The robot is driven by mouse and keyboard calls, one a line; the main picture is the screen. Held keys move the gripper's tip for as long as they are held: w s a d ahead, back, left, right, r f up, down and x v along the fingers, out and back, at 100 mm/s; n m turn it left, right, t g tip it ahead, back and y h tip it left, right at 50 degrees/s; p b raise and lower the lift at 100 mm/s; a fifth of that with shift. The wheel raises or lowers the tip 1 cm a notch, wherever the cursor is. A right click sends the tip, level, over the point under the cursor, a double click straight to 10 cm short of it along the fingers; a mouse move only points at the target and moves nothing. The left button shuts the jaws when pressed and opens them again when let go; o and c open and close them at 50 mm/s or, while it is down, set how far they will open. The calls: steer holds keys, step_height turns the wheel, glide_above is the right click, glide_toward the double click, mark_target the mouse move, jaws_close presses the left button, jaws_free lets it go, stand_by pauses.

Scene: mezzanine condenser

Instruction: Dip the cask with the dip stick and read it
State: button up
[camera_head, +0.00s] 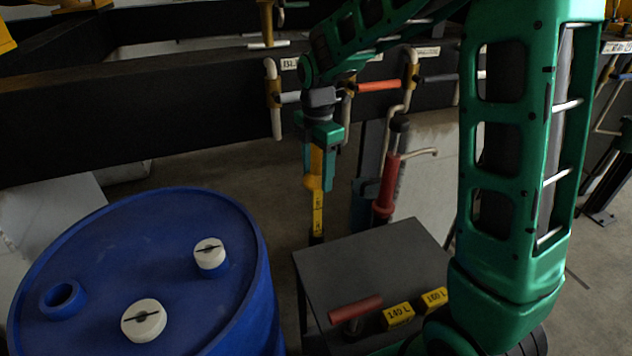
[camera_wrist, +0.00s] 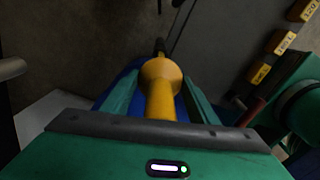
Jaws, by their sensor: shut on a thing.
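The blue cask (camera_head: 110,235) stands upright at the lower left of the head view. Its top has an open round blue neck (camera_head: 62,298) at the left. A white cap (camera_head: 210,253) sits on a second neck, and a larger white cap (camera_head: 143,320) is near the front. My gripper (camera_head: 316,165) is shut on the yellow handle of the dip stick (camera_head: 318,205), which hangs nearly upright to the right of the cask, apart from it. The yellow handle (camera_wrist: 161,95) shows between the jaws in the wrist view. The stick's lower end is hidden or too dark to tell.
A dark stand (camera_head: 365,262) right of the cask has a red handle (camera_head: 355,309) and yellow blocks marked 140 L (camera_head: 398,316) and 160 L (camera_head: 435,299) at its front. A black beam (camera_head: 130,115) with pipes and valves crosses behind. A red cylinder (camera_head: 387,185) stands behind the stand.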

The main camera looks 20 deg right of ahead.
step_height(320, 180, up, 22)
steer(key=shift+r, duration=0.25)
stand_by(1.2)
stand_by(0.4)
